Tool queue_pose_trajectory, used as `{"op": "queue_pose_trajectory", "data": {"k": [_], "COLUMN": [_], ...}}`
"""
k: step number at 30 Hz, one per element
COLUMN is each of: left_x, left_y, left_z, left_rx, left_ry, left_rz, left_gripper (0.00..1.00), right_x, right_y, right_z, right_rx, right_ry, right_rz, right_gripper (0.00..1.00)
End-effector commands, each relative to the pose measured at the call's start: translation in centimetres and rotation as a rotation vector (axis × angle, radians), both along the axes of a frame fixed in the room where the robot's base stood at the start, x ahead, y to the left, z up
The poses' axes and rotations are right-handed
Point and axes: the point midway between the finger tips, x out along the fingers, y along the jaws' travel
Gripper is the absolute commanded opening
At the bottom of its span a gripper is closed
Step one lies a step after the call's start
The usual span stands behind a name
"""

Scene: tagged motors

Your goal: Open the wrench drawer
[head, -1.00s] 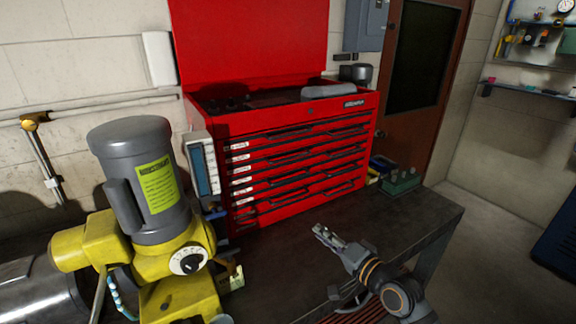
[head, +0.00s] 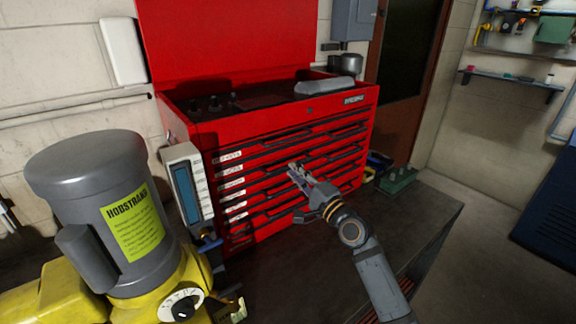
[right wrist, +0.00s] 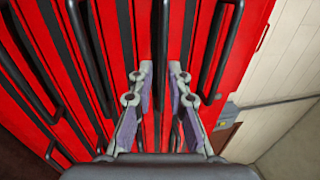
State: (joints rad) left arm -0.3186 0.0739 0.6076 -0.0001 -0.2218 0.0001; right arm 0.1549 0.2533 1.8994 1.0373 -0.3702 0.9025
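The red tool chest (head: 250,124) stands on the dark workbench with its lid up. Its drawers look shut, each with a long dark handle. White labels (head: 231,170) run down the left side of the drawer fronts; their text is too small to read, so I cannot tell which is the wrench drawer. My right gripper (head: 296,168) is in front of the middle drawers. In the right wrist view its fingers (right wrist: 160,70) are a little apart, pointing at the drawer fronts, with a dark handle (right wrist: 160,35) in line with the gap. I cannot tell whether they touch it. My left gripper is out of view.
A grey and yellow machine (head: 95,200) stands at the left front, close to the chest. A grey-blue upright box (head: 187,190) stands at the chest's left side. A green block (head: 398,181) lies right of the chest. The workbench (head: 425,222) is clear at the right.

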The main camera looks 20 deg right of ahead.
Motion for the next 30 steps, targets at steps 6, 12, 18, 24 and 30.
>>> {"op": "queue_pose_trajectory", "data": {"k": [6, 12, 18, 24, 30], "left_x": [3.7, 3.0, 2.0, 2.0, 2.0], "left_y": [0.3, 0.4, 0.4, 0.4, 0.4], "left_z": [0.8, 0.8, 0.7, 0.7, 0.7], "left_rx": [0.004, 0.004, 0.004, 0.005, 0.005], "left_ry": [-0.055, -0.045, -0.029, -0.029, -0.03], "left_rz": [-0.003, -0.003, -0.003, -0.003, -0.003], "left_gripper": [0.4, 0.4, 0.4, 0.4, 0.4], "right_x": [2.9, 3.5, 3.4, 3.4, 3.4], "right_y": [1.1, 1.4, 1.3, 1.3, 1.3], "right_z": [0.7, 0.7, 0.7, 0.7, 0.7], "right_rx": [0.002, -0.002, -0.002, -0.002, -0.002], "right_ry": [0.001, 0.001, 0.001, 0.001, 0.001], "right_rz": [0.001, 0.002, 0.002, 0.002, 0.002], "right_gripper": [0.17, 0.17, 0.09, 0.0, 0.0]}}
